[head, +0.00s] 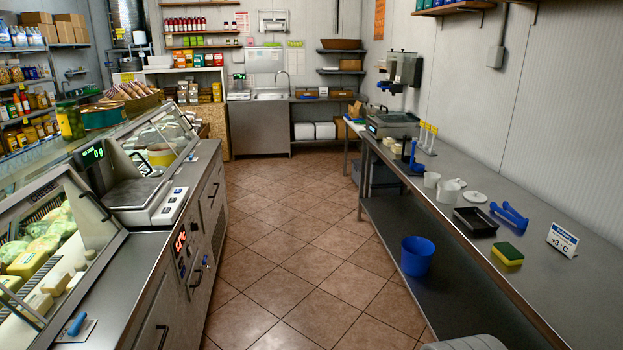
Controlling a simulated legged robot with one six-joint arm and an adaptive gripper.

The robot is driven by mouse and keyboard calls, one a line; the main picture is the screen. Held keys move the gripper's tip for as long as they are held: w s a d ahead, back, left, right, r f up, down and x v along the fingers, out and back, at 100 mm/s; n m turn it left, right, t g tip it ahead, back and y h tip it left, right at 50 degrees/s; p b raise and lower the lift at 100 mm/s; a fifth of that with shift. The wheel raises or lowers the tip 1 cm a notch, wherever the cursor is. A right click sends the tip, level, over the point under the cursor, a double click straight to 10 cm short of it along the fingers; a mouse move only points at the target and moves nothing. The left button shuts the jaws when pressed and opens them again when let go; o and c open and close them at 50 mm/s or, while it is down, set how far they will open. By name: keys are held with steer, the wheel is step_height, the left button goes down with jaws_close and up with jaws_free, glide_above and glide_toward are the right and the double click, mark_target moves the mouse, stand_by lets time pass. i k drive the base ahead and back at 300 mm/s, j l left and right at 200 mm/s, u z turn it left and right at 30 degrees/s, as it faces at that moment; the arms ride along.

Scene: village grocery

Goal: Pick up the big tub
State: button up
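Two white tubs stand on the steel counter (590,300) at the right. The larger-looking white tub (447,192) seems to have a lid leaning or lying at its top. The smaller-looking white tub (432,180) stands just behind and to its left. A round white lid (476,197) lies flat to the right of the larger one. The tubs are small in this view, so their exact sizes are hard to tell. My gripper is not in view.
A black tray (475,220), blue tool (510,215), sponge (508,253) and price sign (562,239) sit nearer on the right counter. A blue bucket (417,256) stands on its lower shelf. The tiled aisle (300,240) is clear. A glass display counter (60,230) lines the left.

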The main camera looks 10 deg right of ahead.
mark_target(448, 192)
steer(key=i+j+z, duration=0.1)
steer(key=i, duration=1.35)
steer(key=i+z, duration=0.2)
steer(key=i, duration=0.3)
steer(key=i+z, duration=0.25)
steer(key=i, duration=0.25)
steer(key=i+j+z, duration=0.2)
steer(key=i, duration=0.3)
steer(key=i+z, duration=0.6)
steer(key=i+l, duration=0.05)
